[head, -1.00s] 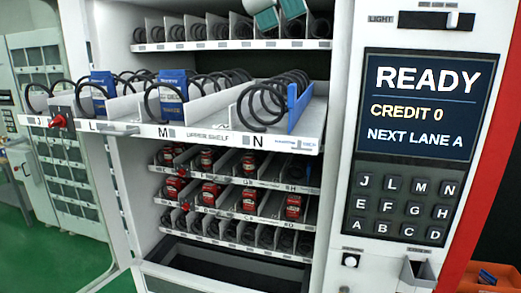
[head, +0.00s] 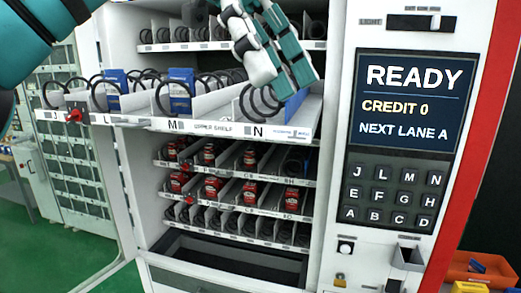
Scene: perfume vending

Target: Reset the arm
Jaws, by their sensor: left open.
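My left gripper (head: 284,78) hangs in front of the machine's upper part, above the right end of the pulled-out upper shelf (head: 215,129). Its white and teal fingers point down, close to the black coil of lane N (head: 259,104) and partly overlapping it in the picture. The fingers are apart and nothing shows between them. My left arm comes in at the top left corner. My right gripper is out of view.
Blue boxes (head: 181,92) stand in coils on the upper shelf. Red items (head: 212,188) stand on lower shelves. The screen (head: 408,103) reads READY, CREDIT 0, NEXT LANE A, above a letter keypad (head: 391,196). An orange bin (head: 480,268) is at lower right.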

